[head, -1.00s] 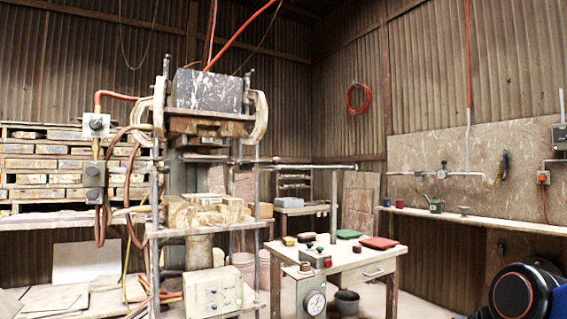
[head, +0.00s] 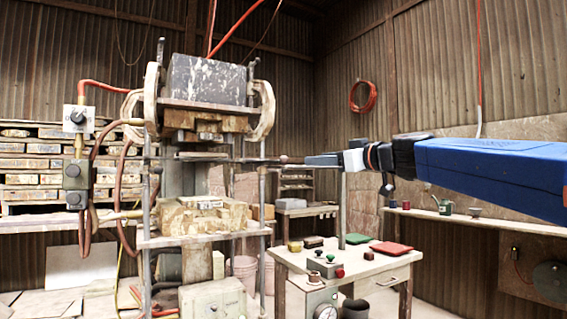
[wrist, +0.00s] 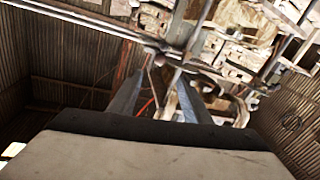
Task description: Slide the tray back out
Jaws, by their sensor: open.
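The tray (head: 205,155) looks like a thin flat plate inside the press, between the upper block and the lower mould. Rails or a rod run right from it, with a small reddish-brown knob (head: 283,159) that looks like its handle. My gripper (head: 310,160) reaches in from the right, level with the knob and just right of it. In the wrist view my two fingers (wrist: 160,82) are apart with nothing clearly held between them. Whether they touch the knob cannot be told.
The press (head: 205,80) has upright posts and hoses at left. A work table (head: 345,262) below my gripper holds a control box (head: 325,268) and red and green pads. A thin post (head: 342,210) rises from the table area near my gripper. A wall shelf (head: 480,219) stands right.

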